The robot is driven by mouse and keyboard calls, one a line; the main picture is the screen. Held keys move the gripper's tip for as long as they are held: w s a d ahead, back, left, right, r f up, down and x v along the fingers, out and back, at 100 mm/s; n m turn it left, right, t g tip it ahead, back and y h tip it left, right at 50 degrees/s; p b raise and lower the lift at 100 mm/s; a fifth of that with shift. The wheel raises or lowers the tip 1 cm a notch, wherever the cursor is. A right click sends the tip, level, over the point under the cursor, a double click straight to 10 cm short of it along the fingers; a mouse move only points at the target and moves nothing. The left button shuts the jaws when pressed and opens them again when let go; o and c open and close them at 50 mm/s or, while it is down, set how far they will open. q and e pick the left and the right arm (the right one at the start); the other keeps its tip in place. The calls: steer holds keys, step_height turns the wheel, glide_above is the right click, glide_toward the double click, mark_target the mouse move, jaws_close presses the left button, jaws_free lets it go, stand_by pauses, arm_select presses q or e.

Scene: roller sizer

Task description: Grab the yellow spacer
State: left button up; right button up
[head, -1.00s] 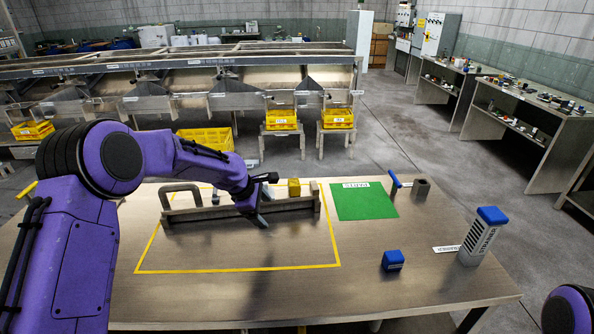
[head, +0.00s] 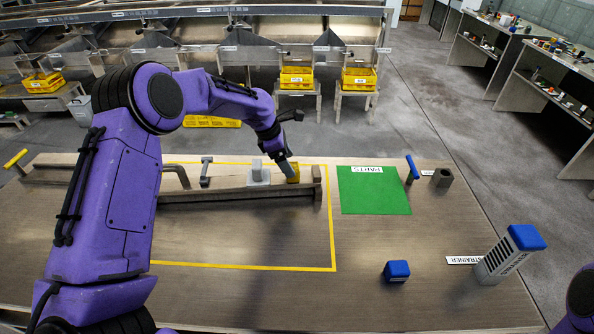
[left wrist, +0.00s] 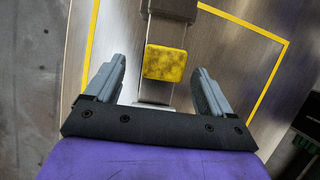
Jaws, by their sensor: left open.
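The yellow spacer (head: 292,173) is a small block near the right end of a long grey metal rail fixture (head: 240,194) on the table. My left gripper (head: 283,160) is at the spacer, partly in front of it in the head view. In the left wrist view the spacer (left wrist: 165,63) lies ahead, between the lines of the two open, empty fingers (left wrist: 160,88) and a little beyond their tips. A grey block (head: 259,174) stands just left of the spacer. Only a purple bit of my right arm shows at the lower right; its gripper is out of view.
A green parts mat (head: 375,190), a blue-handled tool (head: 412,168) and a grey hollow block (head: 442,178) lie to the right. A blue cube (head: 397,271) and a blue-topped strainer (head: 505,258) are nearer the front. The table inside the yellow outline before the rail is clear.

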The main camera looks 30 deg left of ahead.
arm_select(q)
steer(key=x, duration=0.3)
steer(key=shift+f+p, duration=0.15)
steer(key=shift+p, duration=0.15)
steer(key=shift+d+f, duration=0.3)
steer(key=shift+d, duration=0.05)
steer(key=c, duration=1.1)
steer(key=shift+o, duration=0.2)
